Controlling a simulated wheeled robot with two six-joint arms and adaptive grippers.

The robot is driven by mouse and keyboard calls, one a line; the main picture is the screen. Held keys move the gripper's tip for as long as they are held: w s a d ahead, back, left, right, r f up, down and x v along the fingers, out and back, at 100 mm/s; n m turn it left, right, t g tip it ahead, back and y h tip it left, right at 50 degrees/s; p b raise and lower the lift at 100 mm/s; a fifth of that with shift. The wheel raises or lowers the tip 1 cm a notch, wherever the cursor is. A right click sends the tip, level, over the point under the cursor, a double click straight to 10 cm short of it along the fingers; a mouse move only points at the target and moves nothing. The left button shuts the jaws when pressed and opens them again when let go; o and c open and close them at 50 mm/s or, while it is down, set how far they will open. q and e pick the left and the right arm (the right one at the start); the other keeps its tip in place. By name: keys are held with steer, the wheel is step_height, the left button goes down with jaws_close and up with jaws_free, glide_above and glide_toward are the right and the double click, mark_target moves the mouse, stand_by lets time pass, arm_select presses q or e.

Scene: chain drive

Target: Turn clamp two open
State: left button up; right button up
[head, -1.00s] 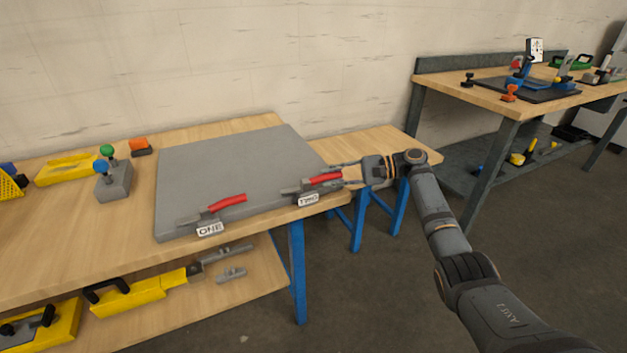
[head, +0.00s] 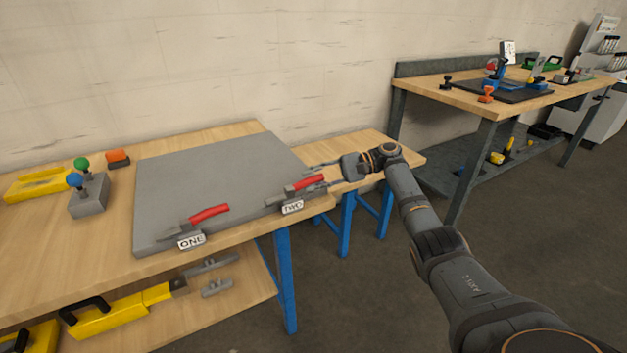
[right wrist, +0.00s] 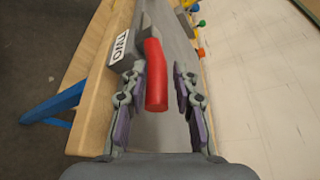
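Clamp two, with a red handle (head: 309,183) and a "TWO" label (head: 292,206), sits at the right front corner of the grey plate (head: 215,175). Its handle lies low along the plate. My right gripper (head: 326,173) is just right of the handle. In the right wrist view, the gripper (right wrist: 157,95) is open, with the red handle (right wrist: 155,75) between its two fingers and a gap on each side. The "TWO" label shows there too (right wrist: 119,46). Clamp one, with a red handle (head: 209,214), sits left of it. My left gripper is out of view.
A grey block with blue and green knobs (head: 89,195) and an orange block (head: 118,158) stand left of the plate. A shelf with yellow tools (head: 118,310) is below the bench. Another bench (head: 470,95) stands at the right.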

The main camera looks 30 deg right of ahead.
steer(key=shift+o, duration=1.1)
steer(key=shift+f, duration=0.1)
steer(key=v, duration=0.7)
steer(key=shift+d, duration=0.2)
